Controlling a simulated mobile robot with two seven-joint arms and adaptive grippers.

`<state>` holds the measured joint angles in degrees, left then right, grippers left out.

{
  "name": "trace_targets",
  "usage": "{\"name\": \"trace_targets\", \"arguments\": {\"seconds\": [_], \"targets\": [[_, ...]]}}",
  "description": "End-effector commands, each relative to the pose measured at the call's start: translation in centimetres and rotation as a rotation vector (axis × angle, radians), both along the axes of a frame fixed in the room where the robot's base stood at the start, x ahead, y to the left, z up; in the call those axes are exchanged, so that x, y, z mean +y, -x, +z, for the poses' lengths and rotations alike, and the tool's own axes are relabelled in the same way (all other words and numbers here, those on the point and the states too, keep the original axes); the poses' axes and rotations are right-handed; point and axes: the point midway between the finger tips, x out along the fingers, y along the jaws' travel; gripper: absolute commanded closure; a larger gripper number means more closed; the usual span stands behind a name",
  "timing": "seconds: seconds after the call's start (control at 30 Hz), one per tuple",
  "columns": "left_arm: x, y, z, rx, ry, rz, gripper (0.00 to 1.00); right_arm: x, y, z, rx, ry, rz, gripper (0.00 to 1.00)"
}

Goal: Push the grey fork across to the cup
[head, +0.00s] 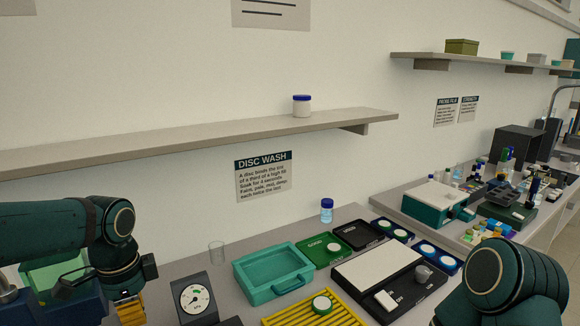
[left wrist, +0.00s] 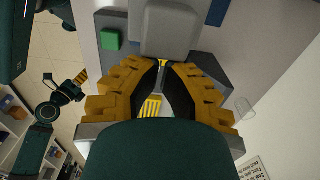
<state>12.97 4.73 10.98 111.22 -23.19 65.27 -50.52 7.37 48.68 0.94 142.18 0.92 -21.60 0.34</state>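A clear cup (head: 217,252) stands upright on the bench beyond my left arm. It also shows in the left wrist view (left wrist: 245,108), right of the fingers. My left gripper (left wrist: 175,66) has gold fingers with black pads. A narrow gap shows between them, and I see nothing clearly held. In the head view, one gold finger shows at the lower left and the tips are cut off. A grey block (left wrist: 170,30) lies just past the fingertips. I cannot clearly pick out the grey fork. My right gripper (left wrist: 80,78) shows small in the left wrist view, its opening unclear.
A dial gauge (head: 195,297) stands between my left gripper and the teal tray (head: 273,292). A yellow slatted rack (head: 340,308) and a white-topped unit (head: 377,269) are further right. A blue-capped bottle (head: 327,211) stands at the back. A shelf (head: 230,137) overhangs the bench.

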Motion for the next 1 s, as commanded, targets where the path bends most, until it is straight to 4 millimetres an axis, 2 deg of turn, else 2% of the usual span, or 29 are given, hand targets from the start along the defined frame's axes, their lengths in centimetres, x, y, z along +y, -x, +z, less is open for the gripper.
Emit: {"name": "trace_targets", "arguments": {"seconds": [1.0], "targets": [[2.4,1.5,0.0,0.001,0.001,0.001,1.00,0.0,0.0,0.3,0.000,0.000,0.000,0.53]]}}
